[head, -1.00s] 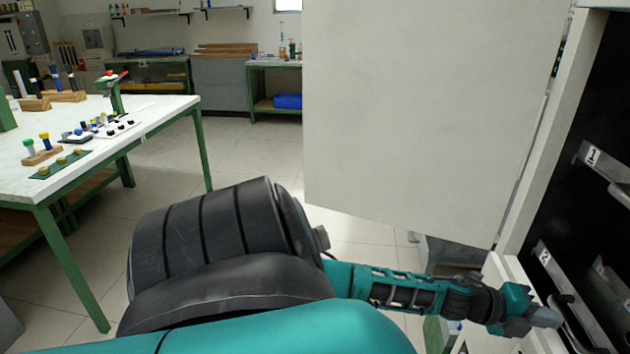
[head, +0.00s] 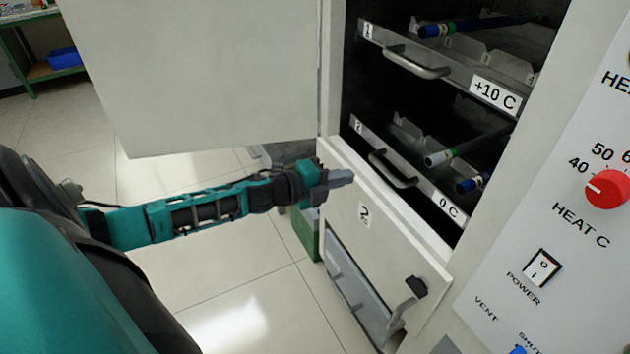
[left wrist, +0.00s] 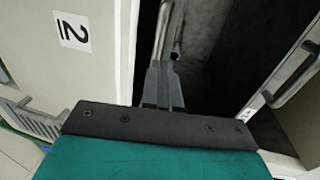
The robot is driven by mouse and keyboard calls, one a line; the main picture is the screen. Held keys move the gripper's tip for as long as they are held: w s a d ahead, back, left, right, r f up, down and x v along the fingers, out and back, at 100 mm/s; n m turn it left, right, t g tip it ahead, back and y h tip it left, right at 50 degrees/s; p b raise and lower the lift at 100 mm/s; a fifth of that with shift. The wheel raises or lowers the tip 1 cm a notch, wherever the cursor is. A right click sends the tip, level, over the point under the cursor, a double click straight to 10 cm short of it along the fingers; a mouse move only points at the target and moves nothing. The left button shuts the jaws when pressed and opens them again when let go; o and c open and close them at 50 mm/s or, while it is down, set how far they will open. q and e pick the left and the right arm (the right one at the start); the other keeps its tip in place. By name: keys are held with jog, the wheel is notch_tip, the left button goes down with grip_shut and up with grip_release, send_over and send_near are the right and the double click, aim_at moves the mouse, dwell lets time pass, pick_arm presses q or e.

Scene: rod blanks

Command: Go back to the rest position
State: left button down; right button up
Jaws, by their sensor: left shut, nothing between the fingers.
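My left gripper (head: 341,178) is shut and empty. It is at the front of the heat cabinet (head: 328,90), close to the top edge of the lower door panel marked 2 (head: 395,240). In the left wrist view its closed fingers (left wrist: 163,88) point toward the dark cabinet opening, with the panel label 2 (left wrist: 72,31) to their left. I cannot tell whether the fingers touch anything. The right gripper is out of view.
A large pale door (head: 200,75) stands open left of the cabinet. Inside are an upper tray (head: 440,72) marked +10 C and a lower tray (head: 405,170) marked 0 C, with rods. A red dial (head: 607,189) is at right.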

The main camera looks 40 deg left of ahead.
pick_arm(q)
jog(key=shift+v, duration=2.95)
jog(key=s+d+f+n+g+y, duration=0.3)
jog(key=s+d+f+n, duration=1)
jog(key=n, duration=0.7)
jog(key=s+d+y, duration=0.1)
jog(key=s+d, duration=0.1)
jog(key=d, duration=0.1)
jog(key=shift+s+d+g, duration=0.35)
jog(key=shift+d+g, duration=0.05)
